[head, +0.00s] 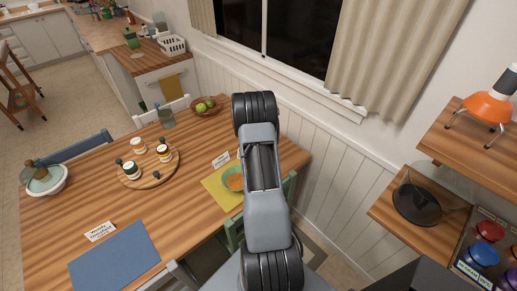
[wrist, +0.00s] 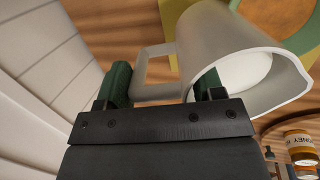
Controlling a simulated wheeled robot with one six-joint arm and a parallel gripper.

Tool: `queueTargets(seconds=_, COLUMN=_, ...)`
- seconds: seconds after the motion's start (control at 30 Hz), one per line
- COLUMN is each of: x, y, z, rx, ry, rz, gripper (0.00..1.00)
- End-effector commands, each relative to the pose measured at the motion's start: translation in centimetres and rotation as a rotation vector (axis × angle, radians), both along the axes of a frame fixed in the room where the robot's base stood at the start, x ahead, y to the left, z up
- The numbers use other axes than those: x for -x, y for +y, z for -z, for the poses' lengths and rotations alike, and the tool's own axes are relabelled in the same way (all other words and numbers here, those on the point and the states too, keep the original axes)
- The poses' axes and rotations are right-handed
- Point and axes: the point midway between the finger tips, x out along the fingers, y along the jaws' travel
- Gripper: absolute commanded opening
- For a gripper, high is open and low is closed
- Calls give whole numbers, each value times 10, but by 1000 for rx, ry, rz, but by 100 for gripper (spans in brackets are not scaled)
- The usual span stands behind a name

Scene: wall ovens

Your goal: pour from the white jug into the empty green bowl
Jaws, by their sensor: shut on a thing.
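The white jug (wrist: 205,40) fills the upper right of the wrist view, its mouth and pale inside facing right. My gripper (wrist: 163,82) is shut on the jug's handle (wrist: 140,75), with green finger pads on either side. I cannot tell for sure how far the jug is tilted. A green bowl (head: 230,181) with an orange-brown inside sits on the yellow mat (head: 213,187) in the head view, partly hidden by my arm. Its green rim (wrist: 306,38) shows beyond the jug in the wrist view. The jug and my gripper are hidden in the head view.
A round wooden board (head: 130,182) with several small jars stands left of the bowl. The white panelled wall (head: 330,165) is close on the right.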

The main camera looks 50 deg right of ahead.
Motion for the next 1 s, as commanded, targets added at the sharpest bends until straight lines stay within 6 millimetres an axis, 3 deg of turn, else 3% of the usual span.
queueTargets(seconds=1.0, x=-1, y=2, z=-13, rx=176, ry=15, rz=-1, gripper=14)
